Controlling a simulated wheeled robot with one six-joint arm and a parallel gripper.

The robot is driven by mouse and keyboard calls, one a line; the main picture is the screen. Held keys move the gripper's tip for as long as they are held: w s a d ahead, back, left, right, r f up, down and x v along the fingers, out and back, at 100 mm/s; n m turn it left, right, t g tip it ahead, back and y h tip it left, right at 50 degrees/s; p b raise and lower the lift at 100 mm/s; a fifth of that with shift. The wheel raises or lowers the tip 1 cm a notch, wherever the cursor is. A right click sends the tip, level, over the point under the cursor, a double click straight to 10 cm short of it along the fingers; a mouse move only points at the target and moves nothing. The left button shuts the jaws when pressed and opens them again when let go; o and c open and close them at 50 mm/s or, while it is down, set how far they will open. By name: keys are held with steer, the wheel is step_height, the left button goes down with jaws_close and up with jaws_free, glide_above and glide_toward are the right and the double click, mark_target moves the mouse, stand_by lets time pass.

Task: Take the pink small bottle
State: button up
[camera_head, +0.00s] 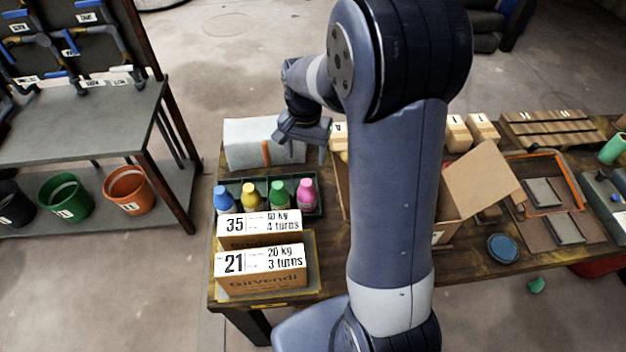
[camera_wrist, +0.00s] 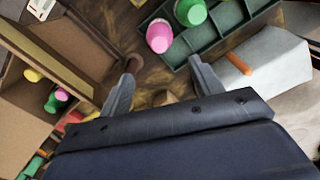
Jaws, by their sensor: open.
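The pink small bottle (camera_head: 307,194) stands at the right end of a row of small bottles in a dark green compartment tray (camera_head: 320,210). In the wrist view the pink bottle (camera_wrist: 159,36) shows from above, just beyond my fingertips and between their lines. My gripper (camera_wrist: 163,72) is open and empty, apart from the bottle. In the head view my gripper (camera_head: 306,133) is above the table, behind the tray, near a white box. A green bottle (camera_head: 279,193) stands left of the pink one, then a yellow bottle (camera_head: 250,195) and a blue bottle (camera_head: 223,199).
Two labelled cardboard boxes, 35 (camera_head: 259,240) and 21 (camera_head: 262,278), stand in front of the tray. The white box (camera_head: 250,150) with an orange stick is behind it. An open cardboard box (camera_wrist: 68,40) holding small coloured items is at left in the wrist view.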

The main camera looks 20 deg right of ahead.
mark_target(307, 189)
step_height(307, 189, down, 15)
steer(key=shift+f+p, duration=0.1)
steer(key=shift+p, duration=0.75)
steer(key=shift+c, duration=0.4)
steer(key=c, duration=0.8)
steer(key=shift+c, duration=0.2)
